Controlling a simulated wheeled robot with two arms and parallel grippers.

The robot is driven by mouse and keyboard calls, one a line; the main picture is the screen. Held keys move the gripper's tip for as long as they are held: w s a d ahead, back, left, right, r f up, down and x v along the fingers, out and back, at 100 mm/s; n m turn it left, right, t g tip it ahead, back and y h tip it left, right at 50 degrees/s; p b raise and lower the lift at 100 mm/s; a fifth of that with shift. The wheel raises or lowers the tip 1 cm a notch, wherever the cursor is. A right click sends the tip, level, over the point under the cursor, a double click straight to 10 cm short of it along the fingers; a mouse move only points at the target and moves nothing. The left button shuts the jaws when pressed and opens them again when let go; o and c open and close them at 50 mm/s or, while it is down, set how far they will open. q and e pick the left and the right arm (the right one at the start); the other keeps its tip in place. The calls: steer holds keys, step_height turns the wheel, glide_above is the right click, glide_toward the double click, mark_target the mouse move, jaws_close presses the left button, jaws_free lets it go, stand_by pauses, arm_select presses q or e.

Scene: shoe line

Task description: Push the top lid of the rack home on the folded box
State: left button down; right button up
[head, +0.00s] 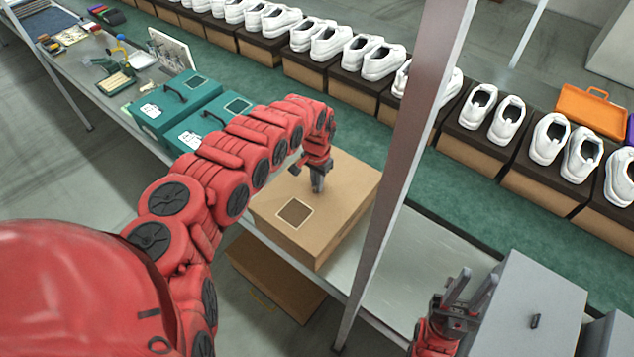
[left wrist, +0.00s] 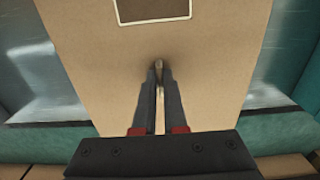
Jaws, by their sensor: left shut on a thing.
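The folded cardboard box (head: 322,200) lies on the bench with its broad tan top closed and flat. A square, pale-edged brown label (head: 295,212) is on this top. My left gripper (head: 318,188) points down onto the middle of the top. In the left wrist view its fingers (left wrist: 159,72) are close together at the tan top (left wrist: 215,70), with a thin pale strip between them. I cannot tell how the top is gripped, and the fingers hide the contact. My right gripper (head: 472,285) is open and empty near the grey cabinet.
A metal post (head: 405,150) rises right of the box. Two teal cases (head: 175,105) stand to its left. Behind runs a green belt (head: 260,75) with white shoes (head: 335,42) on boxes. An orange case (head: 590,112) is at right. Another cardboard piece (head: 275,275) lies below the bench.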

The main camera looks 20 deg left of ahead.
arm_select(q)
steer(key=c, duration=0.9)
jaws_free()
